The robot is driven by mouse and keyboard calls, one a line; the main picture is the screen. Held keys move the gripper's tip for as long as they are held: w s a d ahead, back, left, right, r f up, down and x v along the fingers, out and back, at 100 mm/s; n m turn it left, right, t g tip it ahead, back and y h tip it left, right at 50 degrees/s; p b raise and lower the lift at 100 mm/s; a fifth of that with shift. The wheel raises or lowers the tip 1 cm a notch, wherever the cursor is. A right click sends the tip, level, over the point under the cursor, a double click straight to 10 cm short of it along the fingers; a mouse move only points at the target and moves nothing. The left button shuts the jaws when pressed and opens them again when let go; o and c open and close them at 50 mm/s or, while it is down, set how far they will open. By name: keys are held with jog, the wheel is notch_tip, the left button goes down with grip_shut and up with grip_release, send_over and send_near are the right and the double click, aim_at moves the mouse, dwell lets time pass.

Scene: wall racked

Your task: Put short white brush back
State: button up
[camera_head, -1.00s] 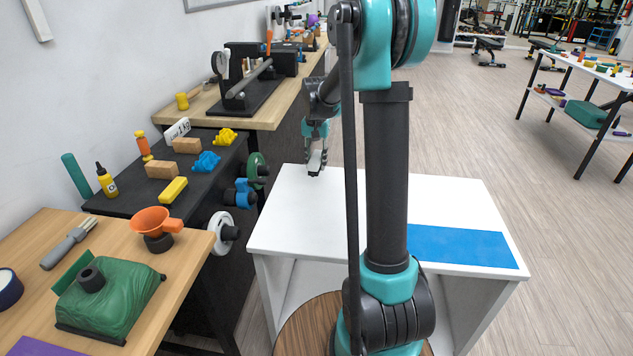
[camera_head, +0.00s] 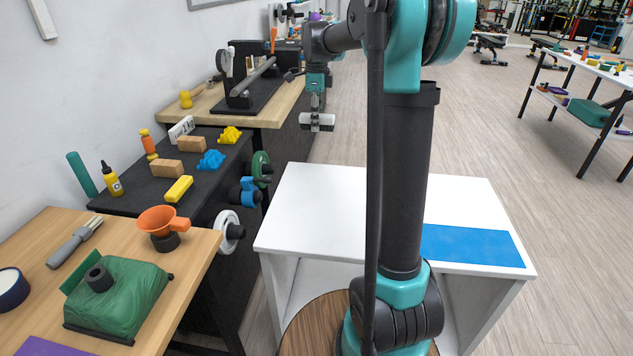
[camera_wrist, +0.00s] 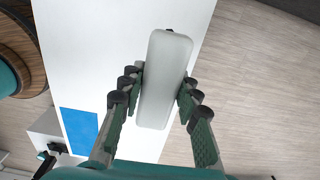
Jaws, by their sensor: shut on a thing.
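The short white brush (camera_wrist: 166,78) is between the fingers of my gripper (camera_wrist: 160,92) in the wrist view, with the pale block facing the camera and a dark bit at its far end. In the head view the brush (camera_head: 317,124) hangs crosswise under my gripper (camera_head: 317,112). It is in the air beyond the back left of the white table (camera_head: 315,210), near the end of the wooden bench (camera_head: 275,110). My gripper is shut on it. Its underside is hidden in the wrist view.
A dark shelf (camera_head: 125,200) at the left holds a yellow block (camera_head: 179,189), tan blocks, a bottle and blue and yellow pieces. A black machine (camera_head: 245,75) stands on the bench. The white table is bare except for a blue patch (camera_head: 470,246). Open floor lies right of the bench.

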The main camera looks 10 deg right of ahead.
aim_at(316, 180)
notch_tip(316, 180, down, 20)
jog(key=shift+r, duration=0.15)
dwell(0.6)
jog(key=shift+f, duration=0.25)
jog(key=o, duration=1.2)
jog(key=shift+f, duration=0.1)
